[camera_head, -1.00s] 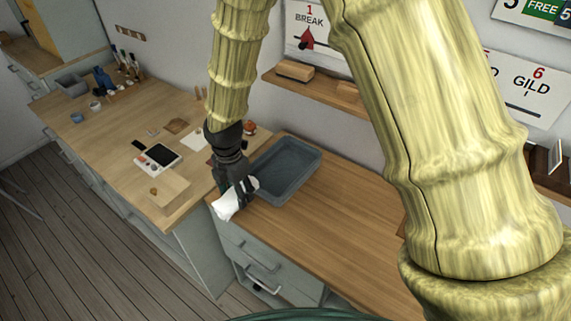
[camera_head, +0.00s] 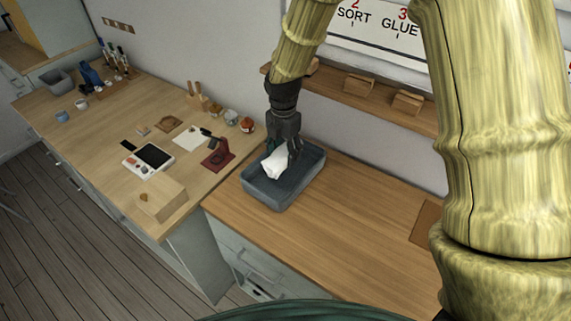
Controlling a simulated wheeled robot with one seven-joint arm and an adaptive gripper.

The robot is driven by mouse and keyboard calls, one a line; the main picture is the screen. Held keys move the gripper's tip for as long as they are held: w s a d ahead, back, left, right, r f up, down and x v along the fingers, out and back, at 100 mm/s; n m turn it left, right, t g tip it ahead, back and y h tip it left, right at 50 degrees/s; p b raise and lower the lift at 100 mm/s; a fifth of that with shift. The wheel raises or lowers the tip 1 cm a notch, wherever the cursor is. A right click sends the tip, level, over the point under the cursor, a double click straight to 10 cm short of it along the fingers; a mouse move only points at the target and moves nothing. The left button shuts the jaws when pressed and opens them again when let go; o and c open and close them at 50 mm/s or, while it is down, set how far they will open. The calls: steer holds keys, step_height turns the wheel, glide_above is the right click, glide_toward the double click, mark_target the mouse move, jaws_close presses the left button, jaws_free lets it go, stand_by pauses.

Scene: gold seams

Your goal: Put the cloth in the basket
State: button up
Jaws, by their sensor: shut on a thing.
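The cloth (camera_head: 275,164) is white and crumpled and hangs from my gripper (camera_head: 287,150). My gripper is shut on it, pointing down. The basket (camera_head: 262,195) is a dark grey-blue rectangular open tub on the wooden counter, near its left end. The cloth and my fingertips are over the basket's inside, within its rim as seen from here. I cannot tell whether the cloth touches the basket's floor. The fingertips are partly hidden by the cloth.
A wooden shelf (camera_head: 379,100) with small blocks runs along the wall behind the basket. The counter (camera_head: 345,215) right of the basket is mostly clear.

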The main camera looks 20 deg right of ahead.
steer(key=f+b, duration=0.2)
steer(key=shift+w+d+f, duration=0.2)
steer(key=shift+w+f, duration=0.1)
steer(key=shift+f, duration=0.05)
steer(key=shift+s+f+b, duration=0.2)
steer(key=shift+f+b, duration=0.1)
steer(key=shift+b, duration=0.15)
steer(key=shift+w+f, duration=0.1)
steer(key=shift+f, duration=0.35)
step_height(320, 180, down, 3)
steer(key=b, duration=0.3)
steer(key=shift+r, duration=0.1)
steer(key=o, duration=1)
